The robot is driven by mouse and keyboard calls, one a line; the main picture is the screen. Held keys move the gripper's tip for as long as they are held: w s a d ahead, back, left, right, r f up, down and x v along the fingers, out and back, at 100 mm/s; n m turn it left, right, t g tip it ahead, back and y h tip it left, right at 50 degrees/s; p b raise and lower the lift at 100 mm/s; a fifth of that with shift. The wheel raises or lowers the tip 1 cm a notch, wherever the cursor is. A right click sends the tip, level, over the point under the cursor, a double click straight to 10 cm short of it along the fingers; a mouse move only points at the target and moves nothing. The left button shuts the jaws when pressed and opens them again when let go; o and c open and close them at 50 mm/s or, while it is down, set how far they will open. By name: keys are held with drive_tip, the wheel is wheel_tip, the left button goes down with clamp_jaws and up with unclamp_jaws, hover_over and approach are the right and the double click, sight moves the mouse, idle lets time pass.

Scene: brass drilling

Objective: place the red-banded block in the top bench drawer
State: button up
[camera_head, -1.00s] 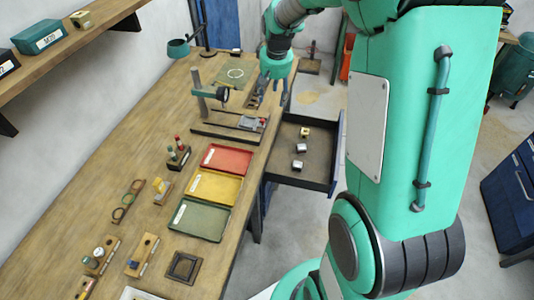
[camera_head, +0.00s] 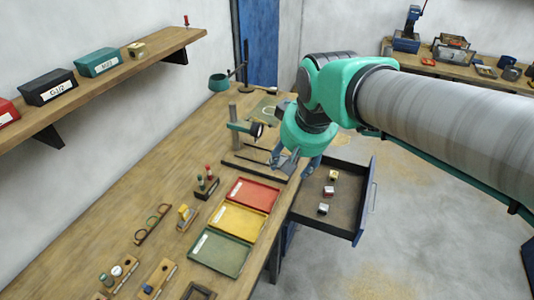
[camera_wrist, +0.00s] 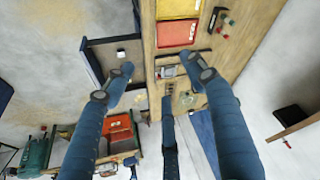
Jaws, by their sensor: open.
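My gripper (camera_head: 293,163) is open above the far right edge of the bench, over the drill stand's base. In the wrist view its blue fingers (camera_wrist: 160,78) are spread with nothing between them. A grey clamp-like piece (camera_wrist: 166,71) lies on the bench between the fingertips; I cannot tell whether it holds a block. The bench drawer (camera_head: 352,232) is pulled out to the right of the gripper. Three small blocks lie in it: a brass-coloured one (camera_head: 333,175), one with a reddish look (camera_head: 328,191) and a silvery one (camera_head: 323,208). The bands are too small to be sure of.
Red (camera_head: 251,194), yellow (camera_head: 239,218) and green (camera_head: 221,253) trays lie along the bench's front edge. The drill stand (camera_head: 234,127) rises beside the gripper. A wall shelf (camera_head: 150,45) with labelled bins overhangs the left. The floor beyond the drawer is clear.

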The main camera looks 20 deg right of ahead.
drive_tip(key=s+a+t, duration=0.1)
drive_tip(key=s+a, duration=0.3)
drive_tip(key=s, duration=0.6)
drive_tip(key=shift+s+f+n, duration=0.2)
drive_tip(key=shift+f+n, duration=0.1)
drive_tip(key=shift+n, duration=0.1)
drive_tip(key=shift+f, duration=0.15)
drive_tip(key=o, duration=1.1)
drive_tip(key=shift+w, duration=0.15)
